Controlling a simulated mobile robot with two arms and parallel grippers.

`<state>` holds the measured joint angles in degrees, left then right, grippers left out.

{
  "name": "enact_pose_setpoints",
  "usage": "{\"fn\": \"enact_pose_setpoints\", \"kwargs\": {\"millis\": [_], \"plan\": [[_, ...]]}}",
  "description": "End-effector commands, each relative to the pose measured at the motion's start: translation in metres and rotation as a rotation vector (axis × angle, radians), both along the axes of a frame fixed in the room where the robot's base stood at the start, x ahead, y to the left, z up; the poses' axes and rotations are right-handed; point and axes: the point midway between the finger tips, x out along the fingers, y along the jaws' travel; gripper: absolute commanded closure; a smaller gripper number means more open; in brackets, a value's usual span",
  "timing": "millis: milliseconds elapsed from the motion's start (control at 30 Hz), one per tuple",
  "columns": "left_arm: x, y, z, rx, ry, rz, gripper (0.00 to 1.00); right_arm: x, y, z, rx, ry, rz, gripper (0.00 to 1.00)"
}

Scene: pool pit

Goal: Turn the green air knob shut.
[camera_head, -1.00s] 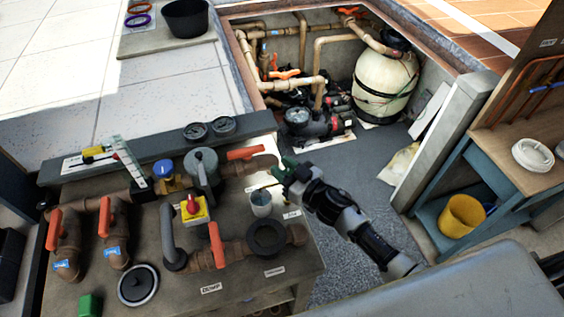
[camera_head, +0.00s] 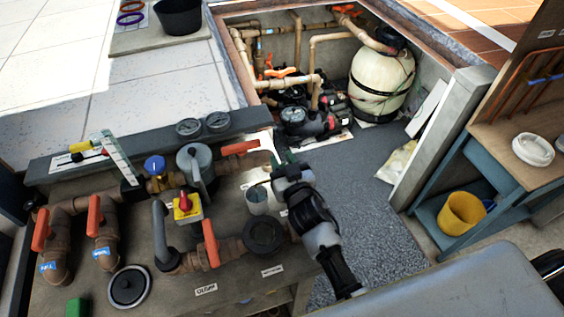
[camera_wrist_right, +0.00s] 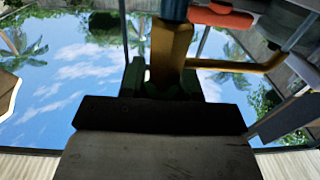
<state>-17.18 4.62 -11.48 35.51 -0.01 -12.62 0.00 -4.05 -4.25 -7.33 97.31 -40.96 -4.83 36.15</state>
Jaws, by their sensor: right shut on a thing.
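My right gripper (camera_head: 283,162) is at the right end of the pipe bench, beside the end of the upper pipe run. In the wrist view the right gripper (camera_wrist_right: 168,88) has its dark green fingers at both sides of a brass fitting. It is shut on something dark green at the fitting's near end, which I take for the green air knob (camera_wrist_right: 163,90). The knob is in shadow and mostly hidden by the jaws, so its turn angle cannot be told. My left gripper is not in view.
An orange lever (camera_head: 240,147) stands just left of the right gripper. A grey cup (camera_head: 257,201) and a black ring fitting (camera_head: 264,236) are close below it. The red-yellow switch (camera_head: 185,205) is further left. The pump pit with a filter tank (camera_head: 381,82) lies behind.

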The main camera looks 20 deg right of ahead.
Motion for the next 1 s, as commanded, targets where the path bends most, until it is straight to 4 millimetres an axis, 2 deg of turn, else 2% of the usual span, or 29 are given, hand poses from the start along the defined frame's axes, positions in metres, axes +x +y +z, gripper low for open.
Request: {"fn": "enact_pose_setpoints", "kwargs": {"millis": [267, 300, 400, 767, 867, 1000], "plan": [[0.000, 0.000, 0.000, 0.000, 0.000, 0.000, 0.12, 0.001, 0.000, 0.003, -0.001, -0.006, 0.001, 0.92], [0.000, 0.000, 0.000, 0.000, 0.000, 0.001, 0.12, 0.001, 0.000, 0.003, -0.001, -0.006, 0.001, 0.64], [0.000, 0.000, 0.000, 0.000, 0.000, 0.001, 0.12, 0.001, 0.000, 0.002, -0.001, -0.005, 0.001, 0.49], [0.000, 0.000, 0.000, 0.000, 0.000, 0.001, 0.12, 0.001, 0.000, 0.006, -0.002, -0.004, 0.001, 0.48], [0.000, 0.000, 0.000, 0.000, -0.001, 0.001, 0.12, 0.001, 0.000, 0.018, -0.003, -0.008, 0.002, 0.48], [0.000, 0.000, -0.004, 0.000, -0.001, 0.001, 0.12, 0.000, 0.000, 0.047, -0.004, -0.010, 0.004, 0.48]]}}
